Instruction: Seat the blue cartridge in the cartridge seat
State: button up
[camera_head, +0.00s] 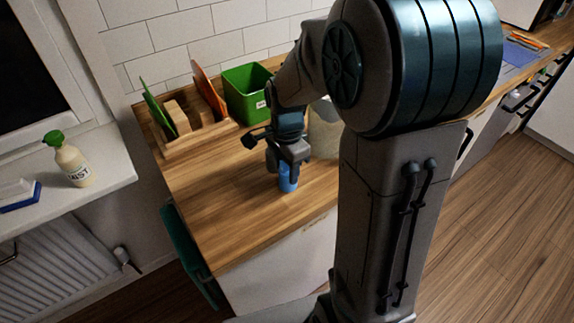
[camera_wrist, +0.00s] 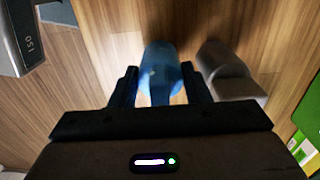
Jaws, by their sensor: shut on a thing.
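The blue cartridge (camera_head: 288,180) is upright over the wooden counter, near its front edge. My gripper (camera_head: 288,165) is shut on it from above. The wrist view shows the blue cartridge (camera_wrist: 160,72) between the two dark fingers of my gripper (camera_wrist: 163,88). Whether its lower end touches the counter, I cannot tell. A grey rounded piece (camera_wrist: 228,72) is just right of the cartridge in the wrist view, apart from it. I cannot make out the cartridge seat for certain; my arm hides part of the counter.
A wooden rack (camera_head: 195,137) with green and orange boards and a green bin (camera_head: 246,95) stand at the back. A beige container (camera_head: 324,128) is partly behind my arm. A metallic block marked 150 (camera_wrist: 20,40) is at upper left in the wrist view. The counter's left front is clear.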

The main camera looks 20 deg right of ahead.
jog(key=o, duration=1)
jog(key=shift+f, duration=0.15)
